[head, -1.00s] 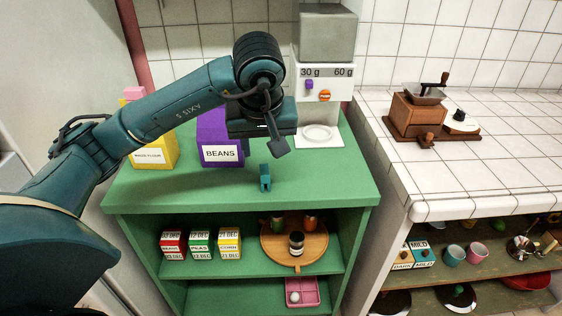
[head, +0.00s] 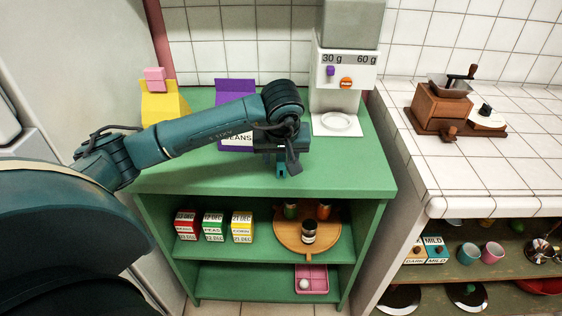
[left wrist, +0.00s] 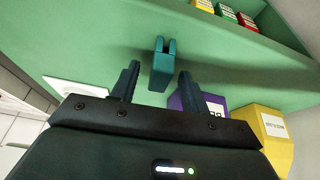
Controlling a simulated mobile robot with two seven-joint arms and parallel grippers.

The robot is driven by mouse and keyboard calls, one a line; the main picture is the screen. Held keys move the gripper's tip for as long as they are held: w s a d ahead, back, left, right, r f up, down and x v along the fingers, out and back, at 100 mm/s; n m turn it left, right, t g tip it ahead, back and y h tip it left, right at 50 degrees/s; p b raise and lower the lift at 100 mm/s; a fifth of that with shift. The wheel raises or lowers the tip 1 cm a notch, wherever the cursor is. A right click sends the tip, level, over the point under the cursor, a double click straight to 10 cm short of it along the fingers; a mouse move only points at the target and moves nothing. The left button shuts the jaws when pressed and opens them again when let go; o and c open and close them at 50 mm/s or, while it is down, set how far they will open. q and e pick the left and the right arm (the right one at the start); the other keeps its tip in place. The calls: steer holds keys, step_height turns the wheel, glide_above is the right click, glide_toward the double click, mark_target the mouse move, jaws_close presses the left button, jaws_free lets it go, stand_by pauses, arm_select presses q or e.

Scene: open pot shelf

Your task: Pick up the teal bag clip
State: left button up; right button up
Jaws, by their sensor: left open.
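The teal bag clip (left wrist: 162,66) stands on the green top of the shelf unit. In the head view the clip (head: 282,170) shows just below my left gripper (head: 286,161), partly hidden by it. In the left wrist view my left gripper (left wrist: 159,76) is open, with its two dark fingers apart. The clip appears between the fingertips and a little beyond them, with no visible contact. My right gripper is not in view.
Behind my left arm stand a purple beans bag (head: 236,85) and a yellow flour bag (head: 160,104). A dispenser (head: 341,95) stands to the right. The shelf top's right front (head: 350,175) is clear. A tiled counter (head: 470,170) with a grinder (head: 442,107) is farther right.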

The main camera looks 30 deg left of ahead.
arm_select(q)
steer(key=shift+w+f, duration=0.15)
steer(key=shift+f, duration=0.3)
jaws_close()
